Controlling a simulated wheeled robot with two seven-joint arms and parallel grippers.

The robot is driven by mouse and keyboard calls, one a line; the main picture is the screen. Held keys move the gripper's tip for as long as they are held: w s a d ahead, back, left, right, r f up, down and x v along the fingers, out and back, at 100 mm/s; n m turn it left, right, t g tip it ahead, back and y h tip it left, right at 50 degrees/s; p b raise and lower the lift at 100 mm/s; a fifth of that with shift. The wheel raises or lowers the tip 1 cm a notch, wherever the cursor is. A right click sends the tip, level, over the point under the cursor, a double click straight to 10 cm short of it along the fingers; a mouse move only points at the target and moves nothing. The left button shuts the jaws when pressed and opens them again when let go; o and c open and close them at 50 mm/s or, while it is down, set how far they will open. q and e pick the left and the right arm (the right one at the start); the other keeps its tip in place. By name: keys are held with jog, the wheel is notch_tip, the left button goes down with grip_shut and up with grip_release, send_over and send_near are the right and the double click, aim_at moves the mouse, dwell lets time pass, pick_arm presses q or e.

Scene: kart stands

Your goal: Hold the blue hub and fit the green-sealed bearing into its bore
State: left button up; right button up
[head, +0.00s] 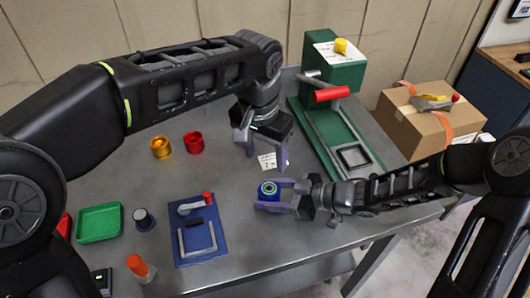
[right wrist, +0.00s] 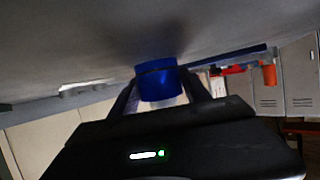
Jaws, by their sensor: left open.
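The blue hub (head: 268,194) stands near the front right of the grey table. A green ring with a dark centre, looking like the green-sealed bearing (head: 268,187), shows at the hub's top; I cannot tell how deep it sits. My right gripper (head: 268,196) has its fingers on both sides of the hub and looks shut on it. The hub also shows between the fingers in the right wrist view (right wrist: 157,82). My left gripper (head: 266,156) is open above the table, just behind the hub, with no part seen held. A small white label (head: 267,161) shows between its fingers.
A gold cup (head: 161,147) and a red cup (head: 194,142) stand to the left. A green tray (head: 99,222), a dark knob-like part (head: 143,219) and a blue clamp plate (head: 200,237) lie at front left. A green press (head: 332,110) stands behind, beside a cardboard box (head: 430,120).

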jog(key=o, duration=0.4)
jog(key=shift+d, duration=0.1)
jog(key=v, duration=1.1)
jog(key=shift+s+d+r, duration=0.1)
jog(key=shift+d, duration=0.25)
jog(key=shift+s, duration=0.1)
